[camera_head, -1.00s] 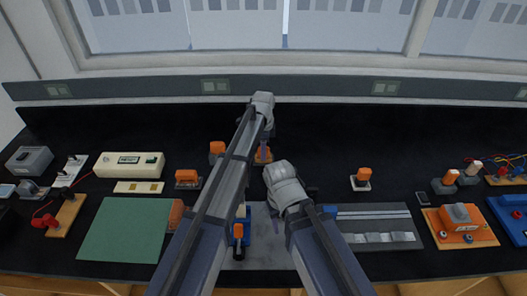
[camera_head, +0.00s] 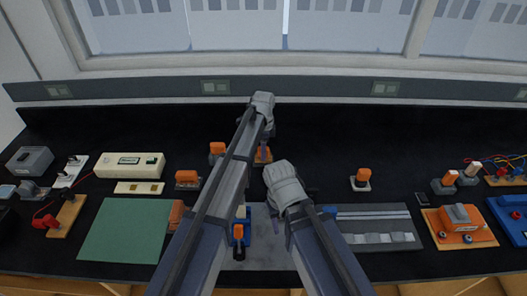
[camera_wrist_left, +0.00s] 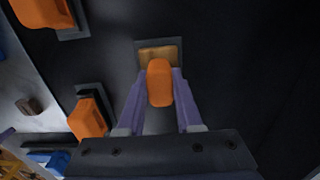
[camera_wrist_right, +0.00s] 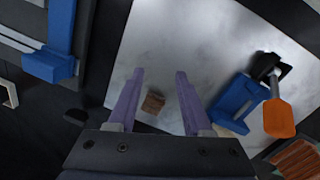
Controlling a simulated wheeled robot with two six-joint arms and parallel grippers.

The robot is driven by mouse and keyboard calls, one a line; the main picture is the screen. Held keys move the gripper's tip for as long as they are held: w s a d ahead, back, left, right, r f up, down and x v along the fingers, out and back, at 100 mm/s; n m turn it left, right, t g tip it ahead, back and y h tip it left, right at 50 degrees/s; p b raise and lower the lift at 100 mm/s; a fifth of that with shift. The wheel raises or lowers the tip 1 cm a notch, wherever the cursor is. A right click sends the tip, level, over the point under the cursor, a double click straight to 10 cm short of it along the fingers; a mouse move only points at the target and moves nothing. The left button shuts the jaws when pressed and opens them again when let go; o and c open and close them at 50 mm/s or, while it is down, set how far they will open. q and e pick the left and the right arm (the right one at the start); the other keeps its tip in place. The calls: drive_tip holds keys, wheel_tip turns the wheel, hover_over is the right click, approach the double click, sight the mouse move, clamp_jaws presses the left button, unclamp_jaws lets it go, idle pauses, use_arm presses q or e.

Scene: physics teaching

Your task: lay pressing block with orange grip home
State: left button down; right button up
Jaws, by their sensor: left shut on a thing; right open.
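My left gripper (camera_wrist_left: 159,95) is shut on an orange grip (camera_wrist_left: 159,82), which stands upright between the purple fingers. A tan plate with a grey rim (camera_wrist_left: 158,55) shows just beyond the grip; whether it is the block's own base or a spot under it, I cannot tell. In the head view the left gripper (camera_head: 263,150) is at the mid-bench, partly hidden by its arm, with the orange grip beside it. My right gripper (camera_wrist_right: 155,95) is open and empty above a pale metal plate (camera_wrist_right: 190,40), with a small wooden block (camera_wrist_right: 153,103) in view between its fingers.
Other orange-gripped blocks stand nearby (camera_head: 217,148) (camera_head: 187,178) (camera_head: 361,178). A blue clamp with an orange handle (camera_wrist_right: 236,100) sits on the metal plate's edge. A green mat (camera_head: 125,230) lies at left, a grey rail unit (camera_head: 375,228) at right. The back of the bench is clear.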

use_arm(q)
drive_tip(key=shift+f+b, duration=0.4)
drive_tip(key=shift+f, duration=0.05)
use_arm(e)
drive_tip(key=shift+f, duration=0.5)
use_arm(q)
drive_tip(key=c, duration=0.5)
unclamp_jaws()
use_arm(e)
drive_tip(key=shift+r, duration=0.1)
use_arm(q)
drive_tip(key=shift+r, duration=0.2)
use_arm(e)
drive_tip(key=shift+r, duration=0.1)
use_arm(q)
wheel_tip(320, 180, up, 8)
drive_tip(key=p, duration=0.8)
drive_tip(key=shift+f, duration=0.15)
use_arm(e)
wheel_tip(320, 180, up, 8)
drive_tip(key=shift+f, duration=0.2)
use_arm(q)
drive_tip(key=shift+f, duration=0.1)
